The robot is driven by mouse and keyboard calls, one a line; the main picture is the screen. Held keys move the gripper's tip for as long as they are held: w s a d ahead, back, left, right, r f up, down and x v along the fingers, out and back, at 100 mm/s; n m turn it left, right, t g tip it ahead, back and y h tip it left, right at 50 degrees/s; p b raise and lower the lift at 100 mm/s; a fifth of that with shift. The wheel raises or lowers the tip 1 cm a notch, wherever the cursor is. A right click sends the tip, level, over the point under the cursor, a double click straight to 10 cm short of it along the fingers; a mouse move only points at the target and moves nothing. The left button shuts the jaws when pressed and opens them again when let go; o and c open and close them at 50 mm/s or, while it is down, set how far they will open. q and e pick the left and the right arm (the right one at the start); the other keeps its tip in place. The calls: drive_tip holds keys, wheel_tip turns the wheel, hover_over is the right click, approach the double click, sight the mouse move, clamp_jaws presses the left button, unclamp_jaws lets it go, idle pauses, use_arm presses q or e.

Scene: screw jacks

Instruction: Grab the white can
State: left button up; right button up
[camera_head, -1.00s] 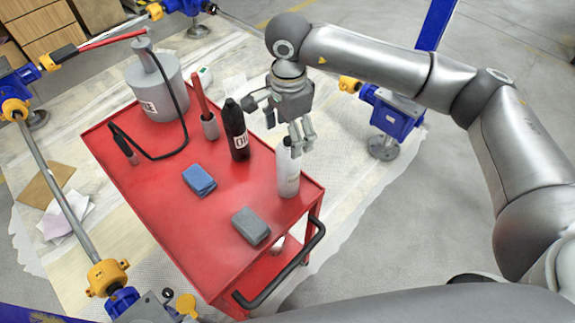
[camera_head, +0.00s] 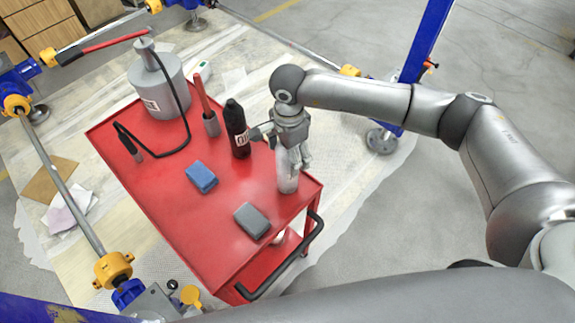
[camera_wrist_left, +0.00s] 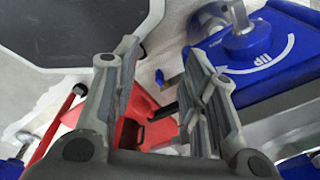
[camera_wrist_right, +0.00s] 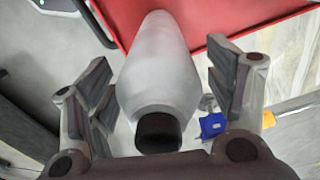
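The white can (camera_head: 287,180) stands upright near the right edge of the red cart's top. My right gripper (camera_head: 292,160) is lowered over the upper part of the can. In the right wrist view the can (camera_wrist_right: 157,70), with its dark cap, stands between the spread fingers of the right gripper (camera_wrist_right: 160,95). A gap shows on each side, so the fingers are open around it. My left gripper (camera_wrist_left: 165,85) is open and empty in the left wrist view. The left gripper does not show clearly in the head view.
The red cart (camera_head: 175,225) also bears a black bottle (camera_head: 237,130) just left of my right gripper, a blue sponge (camera_head: 201,177), a grey sponge (camera_head: 252,220), a red-handled tool (camera_head: 205,105) and a grey sprayer tank (camera_head: 160,90). A black handle (camera_head: 290,265) runs along its near right side.

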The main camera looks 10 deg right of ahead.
clamp_jaws()
idle(0.3)
drive_tip(key=shift+w+r, duration=0.1)
drive_tip(key=shift+r, duration=0.1)
